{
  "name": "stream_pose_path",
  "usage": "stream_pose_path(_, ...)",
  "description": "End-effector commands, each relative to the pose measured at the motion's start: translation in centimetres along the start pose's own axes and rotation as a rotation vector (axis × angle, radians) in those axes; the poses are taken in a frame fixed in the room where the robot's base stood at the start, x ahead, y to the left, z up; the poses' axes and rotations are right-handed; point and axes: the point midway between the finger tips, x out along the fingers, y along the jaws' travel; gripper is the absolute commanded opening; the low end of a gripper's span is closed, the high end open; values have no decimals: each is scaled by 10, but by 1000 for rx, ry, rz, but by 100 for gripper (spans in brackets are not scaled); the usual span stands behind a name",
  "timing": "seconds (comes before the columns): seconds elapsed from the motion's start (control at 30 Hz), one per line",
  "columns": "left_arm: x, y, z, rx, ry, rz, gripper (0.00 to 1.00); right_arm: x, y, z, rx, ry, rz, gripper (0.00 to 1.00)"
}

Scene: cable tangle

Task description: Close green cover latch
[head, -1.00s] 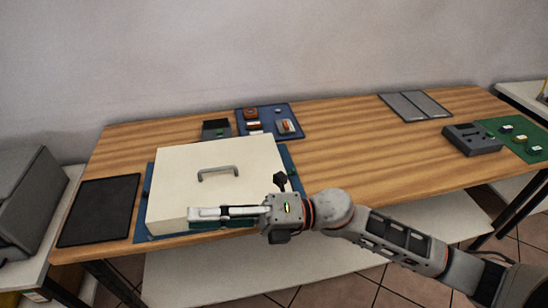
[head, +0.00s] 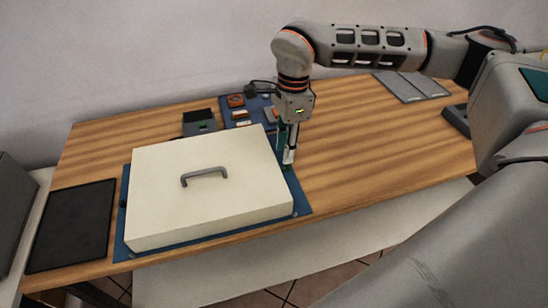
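A cream box-shaped cover (head: 160,210) with a grey handle (head: 204,177) on top lies flat on a blue base plate (head: 303,205) on the wooden table. My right gripper (head: 287,158) points down at the cover's right side, close to its edge. Its fingers are close together, and I cannot tell whether they are shut or touch anything. Dark green shows at the fingers and just below the tips. I cannot tell a green latch apart from the fingers there. My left gripper is not in view.
A black mat (head: 72,225) lies left of the cover. A dark open box (head: 199,123) and a blue tray (head: 234,118) with small parts stand behind it. Grey panels (head: 410,87) lie at the back right. The table right of the gripper is clear.

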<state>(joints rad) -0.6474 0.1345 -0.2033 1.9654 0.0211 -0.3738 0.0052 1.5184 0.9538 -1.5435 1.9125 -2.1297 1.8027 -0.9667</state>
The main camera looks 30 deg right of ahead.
Motion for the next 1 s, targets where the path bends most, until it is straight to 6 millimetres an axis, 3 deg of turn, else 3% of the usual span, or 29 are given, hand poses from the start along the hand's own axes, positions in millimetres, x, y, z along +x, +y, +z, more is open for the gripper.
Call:
stream_pose_path(0.1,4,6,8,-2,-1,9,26,3,-12,-24,19,60,-29,28)
stream_pose_path(0.2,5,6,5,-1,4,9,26,3,-15,-31,25,78,-38,28)
stream_pose_path(0.7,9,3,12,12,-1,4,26,68,-17,-35,24,77,-38,28)
stream_pose_path(1.0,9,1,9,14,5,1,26,76,-18,-35,24,76,-39,28)
